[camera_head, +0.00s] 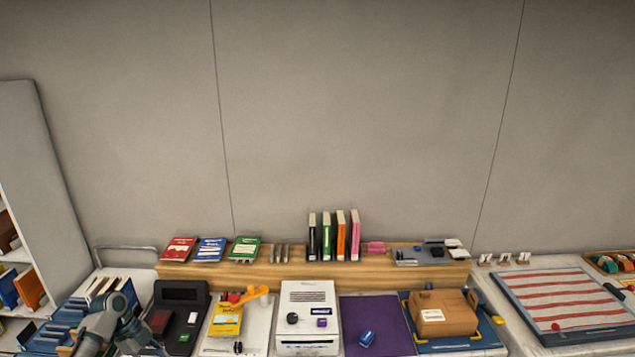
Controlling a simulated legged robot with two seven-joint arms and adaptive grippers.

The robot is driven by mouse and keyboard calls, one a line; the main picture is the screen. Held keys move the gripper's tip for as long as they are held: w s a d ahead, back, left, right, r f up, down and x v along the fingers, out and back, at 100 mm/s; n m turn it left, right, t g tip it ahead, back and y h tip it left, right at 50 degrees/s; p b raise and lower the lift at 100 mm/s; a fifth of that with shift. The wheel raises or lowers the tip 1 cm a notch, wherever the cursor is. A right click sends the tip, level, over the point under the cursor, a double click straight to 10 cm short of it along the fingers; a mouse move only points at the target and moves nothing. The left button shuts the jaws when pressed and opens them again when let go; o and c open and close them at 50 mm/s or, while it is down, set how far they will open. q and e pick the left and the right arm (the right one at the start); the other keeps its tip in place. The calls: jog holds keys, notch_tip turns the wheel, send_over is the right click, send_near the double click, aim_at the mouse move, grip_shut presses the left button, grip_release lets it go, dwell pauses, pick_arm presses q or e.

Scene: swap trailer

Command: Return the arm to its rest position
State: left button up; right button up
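My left arm comes in at the lower left of the head view, over the front left of the counter. Its gripper (150,342) is small and dark near the bottom edge, close to a black device (181,302) with a screen. I cannot make out whether its fingers are open or shut, or whether they hold anything. My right arm and gripper are not in view.
A wooden shelf (310,273) behind the counter bears several books. A white machine (308,310), a purple mat (375,325) and a cardboard box (443,313) stand in front. Blue books (62,322) lie at left; a striped board (565,300) lies right.

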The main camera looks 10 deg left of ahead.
pick_arm(q)
notch_tip(320, 180, down, 21)
jog(key=d+n+y, duration=0.2)
jog(key=n, duration=0.3)
jog(key=s+d+f+n+y, duration=0.1)
jog(key=s+d+f+n, duration=0.15)
jog(key=f, duration=0.45)
jog(key=s+d+f+n+y, duration=0.1)
jog(key=s+d+f, duration=0.15)
jog(key=f, duration=0.55)
jog(key=s+d+f+n+y, duration=0.1)
jog(key=s+f+n, duration=0.1)
jog(key=s+f, duration=0.35)
jog(key=s+d+f+n, duration=0.2)
jog(key=s+d+f, duration=1)
jog(key=s+f, duration=0.4)
jog(key=s+d+f+n, duration=0.2)
jog(key=s+d+f, duration=0.2)
jog(key=s+d, duration=0.9)
jog(key=shift+s+t, duration=0.3)
jog(key=shift+s, duration=0.9)
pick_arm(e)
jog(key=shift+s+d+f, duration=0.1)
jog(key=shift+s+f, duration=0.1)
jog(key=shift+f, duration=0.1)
